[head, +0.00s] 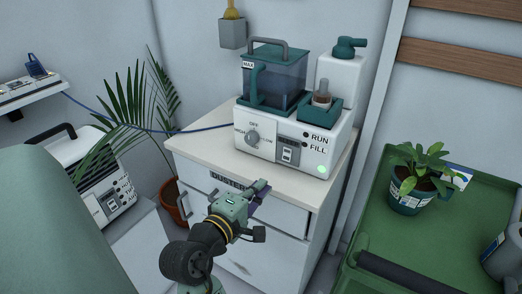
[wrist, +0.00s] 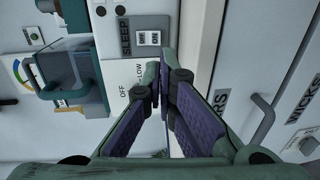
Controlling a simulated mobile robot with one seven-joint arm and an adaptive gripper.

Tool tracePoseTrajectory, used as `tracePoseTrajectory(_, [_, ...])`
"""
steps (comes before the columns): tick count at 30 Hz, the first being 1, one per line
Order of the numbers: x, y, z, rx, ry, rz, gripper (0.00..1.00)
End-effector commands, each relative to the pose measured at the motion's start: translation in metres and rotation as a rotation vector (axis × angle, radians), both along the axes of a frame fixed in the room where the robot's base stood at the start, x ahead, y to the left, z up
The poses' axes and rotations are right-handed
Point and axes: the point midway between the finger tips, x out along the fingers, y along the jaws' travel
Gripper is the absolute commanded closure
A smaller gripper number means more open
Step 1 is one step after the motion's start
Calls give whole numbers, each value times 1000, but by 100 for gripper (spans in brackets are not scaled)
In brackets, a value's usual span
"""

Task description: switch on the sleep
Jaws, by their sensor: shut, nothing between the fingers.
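The white machine (head: 262,160) with a dark blue tank stands on the cabinet in the head view. Its grey SLEEP label (wrist: 125,37) is legible in the wrist view, beside a small rocker switch (wrist: 149,38). The switch (head: 287,155) also shows small on the machine's front in the head view; which way it is set I cannot tell. My gripper (head: 262,187) is shut and empty, below and in front of the machine's front. In the wrist view my gripper (wrist: 164,72) has its fingertips near the panel, apart from the switch, over part of the dial's OFF and LOW lettering.
The dial knob (head: 252,137) sits left of the switch, and a green light (head: 320,169) glows at lower right. The cabinet (head: 235,187) has drawers with handles. A green trolley (head: 385,235) with a potted plant (head: 410,200) stands right. Another white machine (head: 112,200) and a palm stand left.

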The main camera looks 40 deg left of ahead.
Motion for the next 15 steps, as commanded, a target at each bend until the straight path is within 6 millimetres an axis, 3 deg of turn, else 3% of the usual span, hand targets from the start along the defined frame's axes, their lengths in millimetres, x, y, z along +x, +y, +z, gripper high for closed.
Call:
tracePoseTrajectory(9, [67, 15, -6, 0, 0, -3, 100])
tracePoseTrajectory(15, [96, 23, -11, 1, 1, 0, 100])
